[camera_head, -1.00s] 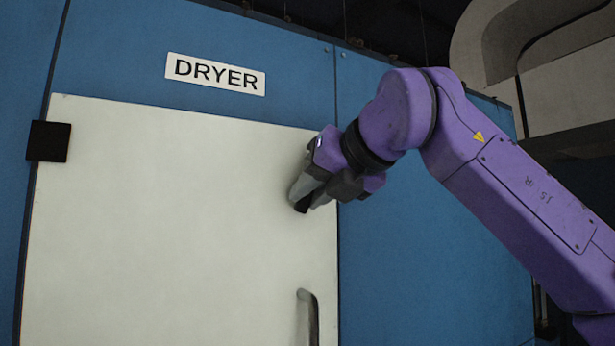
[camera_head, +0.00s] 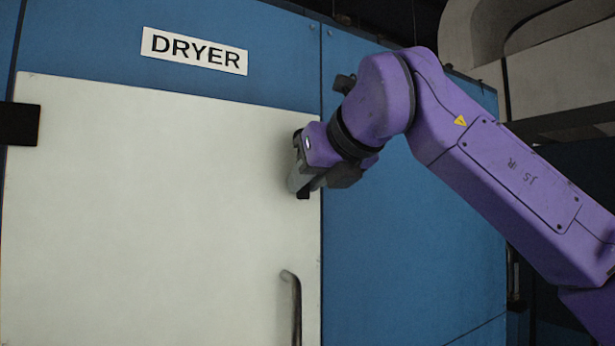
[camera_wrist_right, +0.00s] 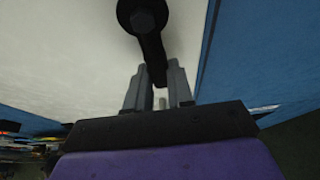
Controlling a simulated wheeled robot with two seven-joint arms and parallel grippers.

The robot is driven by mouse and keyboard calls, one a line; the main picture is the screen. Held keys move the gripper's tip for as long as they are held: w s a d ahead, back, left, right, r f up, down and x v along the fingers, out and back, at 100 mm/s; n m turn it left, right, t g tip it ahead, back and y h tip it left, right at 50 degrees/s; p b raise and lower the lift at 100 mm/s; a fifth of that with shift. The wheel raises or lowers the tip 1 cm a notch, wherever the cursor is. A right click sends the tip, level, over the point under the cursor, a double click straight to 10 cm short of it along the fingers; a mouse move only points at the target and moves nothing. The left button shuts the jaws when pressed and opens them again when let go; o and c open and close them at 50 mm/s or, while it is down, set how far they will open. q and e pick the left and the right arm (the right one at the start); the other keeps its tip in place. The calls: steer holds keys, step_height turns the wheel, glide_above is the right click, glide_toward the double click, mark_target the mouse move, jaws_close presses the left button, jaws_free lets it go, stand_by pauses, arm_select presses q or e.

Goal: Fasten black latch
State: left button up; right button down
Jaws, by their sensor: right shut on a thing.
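The black latch (camera_wrist_right: 150,45) shows in the right wrist view as a round pivot with a lever running down from it, against the white door. The lever's end lies between the two grey fingers of my right gripper (camera_wrist_right: 158,82), which is shut on it. In the head view, my right gripper (camera_head: 301,184) is at the door's right edge, above the handle. There the gripper hides most of the latch. My left gripper is not in view.
The white dryer door (camera_head: 150,200) lies flat in the blue housing (camera_head: 420,230). A curved metal handle (camera_head: 294,305) is below my right gripper. A black hinge block (camera_head: 18,124) is at the door's left edge. A "DRYER" sign (camera_head: 194,50) is above.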

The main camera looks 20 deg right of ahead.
steer(key=shift+d+r, duration=0.1)
steer(key=shift+r, duration=0.15)
steer(key=c, duration=1)
jaws_free()
steer(key=shift+c, duration=0.2)
steer(key=shift+o, duration=0.3)
steer(key=shift+w+f, duration=0.15)
steer(key=b+v, duration=0.2)
steer(key=v, duration=0.8)
steer(key=shift+s, duration=0.25)
